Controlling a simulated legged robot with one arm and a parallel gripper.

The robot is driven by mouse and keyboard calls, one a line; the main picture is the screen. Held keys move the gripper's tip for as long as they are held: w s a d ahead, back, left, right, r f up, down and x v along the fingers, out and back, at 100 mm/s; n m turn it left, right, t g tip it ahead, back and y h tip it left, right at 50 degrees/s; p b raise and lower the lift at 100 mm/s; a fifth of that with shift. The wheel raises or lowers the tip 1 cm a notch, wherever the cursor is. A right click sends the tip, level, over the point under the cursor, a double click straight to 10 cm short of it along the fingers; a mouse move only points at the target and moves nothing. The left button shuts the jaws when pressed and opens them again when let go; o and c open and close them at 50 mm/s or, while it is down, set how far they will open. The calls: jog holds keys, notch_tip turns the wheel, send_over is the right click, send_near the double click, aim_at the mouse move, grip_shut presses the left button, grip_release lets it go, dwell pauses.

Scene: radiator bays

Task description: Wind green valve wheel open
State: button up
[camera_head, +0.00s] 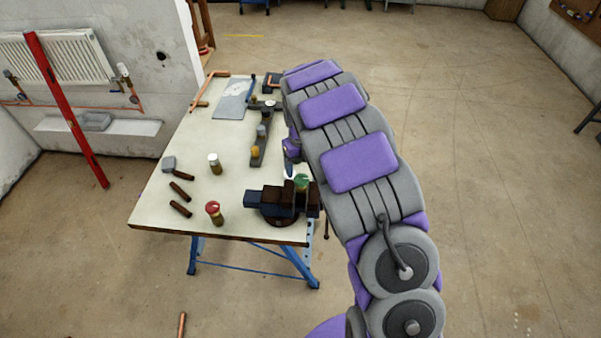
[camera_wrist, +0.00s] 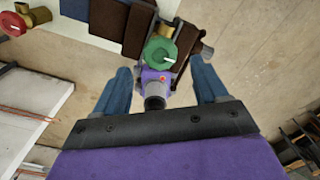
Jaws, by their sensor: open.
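The green valve wheel (camera_head: 301,182) is on a brass valve body held in the bench vise (camera_head: 268,200) at the table's near right corner. In the wrist view the green wheel (camera_wrist: 160,51) shows face-on with a white mark, between the vise's brown jaws. My gripper (camera_wrist: 160,64) is open, its two blue fingers spread to the left and right below the wheel, with no finger seen touching it. In the head view my arm covers part of the gripper, beside the wheel and above the bench.
A red-wheeled valve (camera_head: 213,208) stands on the workbench (camera_head: 165,215) left of the vise; its wheel also shows in the wrist view (camera_wrist: 14,24). A red post (camera_head: 66,110) leans by the radiator.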

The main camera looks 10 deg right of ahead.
aim_at(301, 178)
jog(key=shift+m, duration=0.3)
jog(key=shift+f, duration=0.1)
jog(key=shift+f, duration=2.35)
jog(key=shift+c, duration=0.3)
